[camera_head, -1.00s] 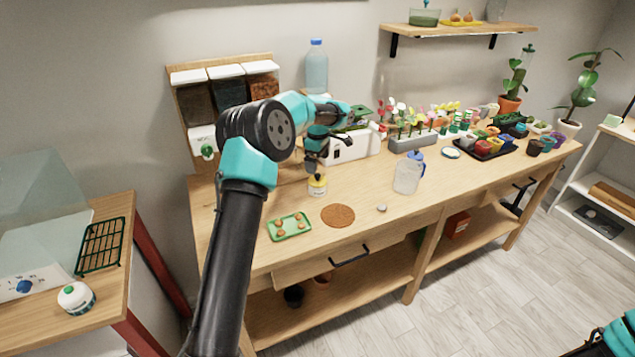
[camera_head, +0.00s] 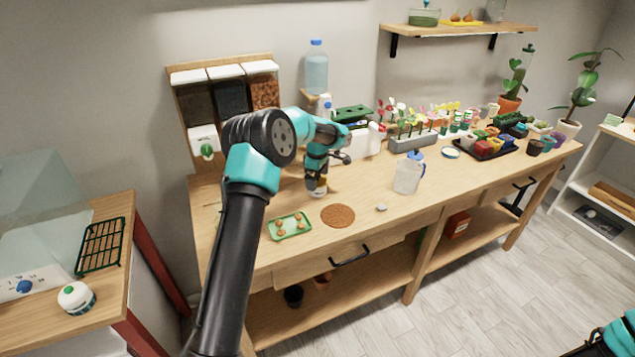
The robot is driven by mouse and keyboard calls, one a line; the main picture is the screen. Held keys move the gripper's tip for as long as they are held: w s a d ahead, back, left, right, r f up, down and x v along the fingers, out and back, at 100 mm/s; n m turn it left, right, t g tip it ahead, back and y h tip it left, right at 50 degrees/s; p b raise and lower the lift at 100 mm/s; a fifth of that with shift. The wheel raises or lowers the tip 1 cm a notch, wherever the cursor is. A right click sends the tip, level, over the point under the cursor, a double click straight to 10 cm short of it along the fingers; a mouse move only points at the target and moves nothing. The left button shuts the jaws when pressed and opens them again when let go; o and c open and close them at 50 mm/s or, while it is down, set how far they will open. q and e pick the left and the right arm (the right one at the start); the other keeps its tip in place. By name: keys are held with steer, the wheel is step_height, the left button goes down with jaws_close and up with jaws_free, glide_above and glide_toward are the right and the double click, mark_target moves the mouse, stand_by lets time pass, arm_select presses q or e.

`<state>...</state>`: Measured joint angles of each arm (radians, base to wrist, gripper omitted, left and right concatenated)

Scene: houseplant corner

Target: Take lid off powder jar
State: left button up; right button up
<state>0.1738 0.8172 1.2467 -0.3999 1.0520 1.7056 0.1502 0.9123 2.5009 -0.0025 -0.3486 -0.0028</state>
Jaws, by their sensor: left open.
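The small powder jar (camera_head: 318,193) stands on the wooden workbench in the head view. Only its pale lower part and a little yellow above it show. My left gripper (camera_head: 317,183) points down at the jar's top, its fingers at lid height. The gripper is open, and I cannot tell whether the fingers touch the lid. The lid is mostly hidden behind the gripper. Part of my right arm shows in the bottom right corner; its gripper is out of view.
A green tray (camera_head: 290,227) and a round brown mat (camera_head: 338,216) lie in front of the jar. A clear jug with a blue top (camera_head: 407,177) stands to the right. A white box (camera_head: 352,147) and wall dispensers (camera_head: 230,95) are behind. The bench's front middle is mostly clear.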

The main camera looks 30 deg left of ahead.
arm_select(q)
steer(key=shift+f, duration=0.2)
stand_by(0.3)
steer(key=c, duration=0.9)
steer(key=shift+r, duration=0.1)
steer(key=shift+r, duration=1.75)
steer(key=s+d, duration=0.2)
steer(key=s, duration=0.2)
steer(key=s+d+r, duration=0.1)
steer(key=s+d, duration=0.2)
steer(key=s, duration=0.2)
steer(key=s+d, duration=0.3)
steer(key=s, duration=0.1)
steer(key=shift+s+d+r, duration=0.2)
steer(key=shift+s, duration=0.1)
